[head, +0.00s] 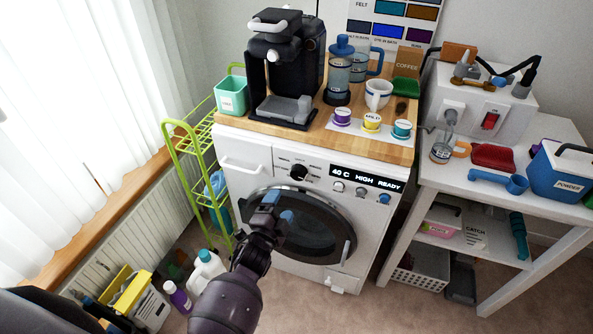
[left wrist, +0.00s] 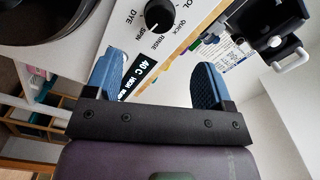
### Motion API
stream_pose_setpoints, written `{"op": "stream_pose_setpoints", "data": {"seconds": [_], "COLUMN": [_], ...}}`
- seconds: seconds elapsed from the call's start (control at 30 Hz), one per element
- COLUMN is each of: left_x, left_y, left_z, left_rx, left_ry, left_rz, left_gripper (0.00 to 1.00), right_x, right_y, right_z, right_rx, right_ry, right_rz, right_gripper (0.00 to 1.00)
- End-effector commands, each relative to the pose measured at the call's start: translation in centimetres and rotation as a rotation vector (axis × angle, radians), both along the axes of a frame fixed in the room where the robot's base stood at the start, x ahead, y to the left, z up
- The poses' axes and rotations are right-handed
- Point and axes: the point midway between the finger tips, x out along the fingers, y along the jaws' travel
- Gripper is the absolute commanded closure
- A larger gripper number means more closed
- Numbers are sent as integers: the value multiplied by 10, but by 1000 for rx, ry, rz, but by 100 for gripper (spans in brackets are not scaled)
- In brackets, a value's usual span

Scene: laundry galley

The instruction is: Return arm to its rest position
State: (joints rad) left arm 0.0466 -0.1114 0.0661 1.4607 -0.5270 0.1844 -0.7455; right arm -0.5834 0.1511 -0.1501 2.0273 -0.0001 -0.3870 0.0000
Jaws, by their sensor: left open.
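My left arm comes up from the bottom of the head view. Its gripper (head: 272,207) is in front of the washing machine's round door (head: 325,235), below the control panel. In the left wrist view the two blue fingers of the gripper (left wrist: 160,85) stand wide apart with nothing between them. The machine's dial (left wrist: 160,14) and display (left wrist: 138,78) show beyond the fingers. I cannot tell whether the gripper touches the machine. My right gripper is not in either view.
A black coffee machine (head: 283,70), a mint bin (head: 231,96), cups and pods stand on the wooden top (head: 330,137). A green rack (head: 180,150) is on the left, with bottles (head: 205,268) on the floor. A white table (head: 450,180) holding scoops and a blue powder box (head: 560,170) is on the right.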

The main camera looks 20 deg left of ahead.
Motion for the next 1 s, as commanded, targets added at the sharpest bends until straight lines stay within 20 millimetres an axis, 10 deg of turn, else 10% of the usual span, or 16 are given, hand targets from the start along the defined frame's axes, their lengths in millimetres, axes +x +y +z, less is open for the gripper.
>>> {"op": "stream_pose_setpoints", "data": {"seconds": [0.57,1.0], "left_x": [3,-114], "left_y": [14,46], "left_z": [19,7], "left_rx": [-462,-995], "left_ry": [89,324], "left_rz": [91,232], "left_gripper": [24,24], "right_x": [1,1], "right_y": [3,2], "right_z": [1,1], "right_rx": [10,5], "right_ry": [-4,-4], "right_rz": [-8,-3], "right_gripper": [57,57]}}
